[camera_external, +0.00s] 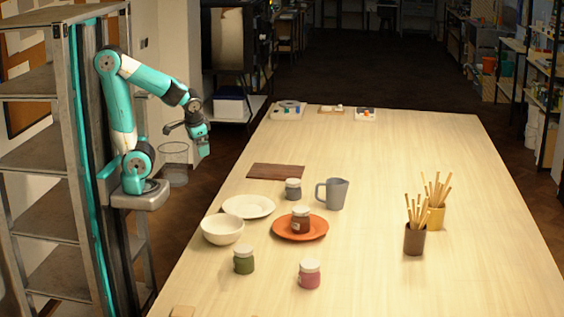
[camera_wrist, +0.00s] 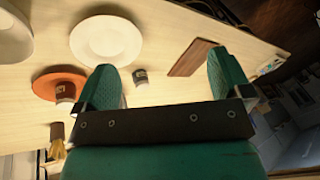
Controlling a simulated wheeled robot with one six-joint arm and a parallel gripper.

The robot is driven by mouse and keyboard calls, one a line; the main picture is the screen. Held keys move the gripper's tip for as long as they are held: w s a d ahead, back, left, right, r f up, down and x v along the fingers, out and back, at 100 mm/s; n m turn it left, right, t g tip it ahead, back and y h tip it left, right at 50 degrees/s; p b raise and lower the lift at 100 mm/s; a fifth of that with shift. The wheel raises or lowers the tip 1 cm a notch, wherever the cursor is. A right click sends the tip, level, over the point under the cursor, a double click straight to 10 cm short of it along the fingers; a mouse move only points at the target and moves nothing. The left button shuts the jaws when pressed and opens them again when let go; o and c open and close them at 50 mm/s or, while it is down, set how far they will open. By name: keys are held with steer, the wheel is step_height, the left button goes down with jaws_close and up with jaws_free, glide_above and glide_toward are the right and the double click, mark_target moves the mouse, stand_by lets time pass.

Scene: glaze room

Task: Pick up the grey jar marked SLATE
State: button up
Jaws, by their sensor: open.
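The grey jar (camera_external: 293,190) has a pale lid and stands upright on the table, between the white plate and the grey pitcher. Its lettering is too small to read. In the wrist view a small grey jar (camera_wrist: 141,79) shows just right of the left fingertip, with nothing gripping it. My gripper (camera_external: 204,152) hangs off the table's left side, well apart from the jar and higher than the tabletop. In the wrist view my gripper's (camera_wrist: 166,82) two teal fingers are wide apart with nothing held between them.
A white plate (camera_external: 248,206), brown mat (camera_external: 276,171) and grey pitcher (camera_external: 336,194) surround the jar. Close in front, an orange plate (camera_external: 284,234) bears a brown jar (camera_external: 300,221). A white bowl (camera_external: 222,229), green jar (camera_external: 244,260) and pink jar (camera_external: 309,275) stand nearer. The table's far half is mostly clear.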

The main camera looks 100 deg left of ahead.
steer(key=shift+w, duration=0.1)
steer(key=m+h+b, duration=0.2)
steer(key=m, duration=2.2)
glide_above(293, 181)
steer(key=d, duration=0.3)
step_height(293, 181, down, 5)
steer(key=shift+m+h, duration=0.3)
steer(key=f, duration=0.3)
steer(key=a+f+p, duration=0.1)
steer(key=f, duration=0.3)
steer(key=w+a+f+p, duration=0.1)
steer(key=f, duration=0.3)
steer(key=f+p, duration=0.1)
steer(key=f, duration=0.2)
steer(key=s+a+f+p, duration=0.1)
steer(key=shift+f+p, duration=0.35)
steer(key=shift+a+f, duration=0.1)
steer(key=shift+f, duration=0.35)
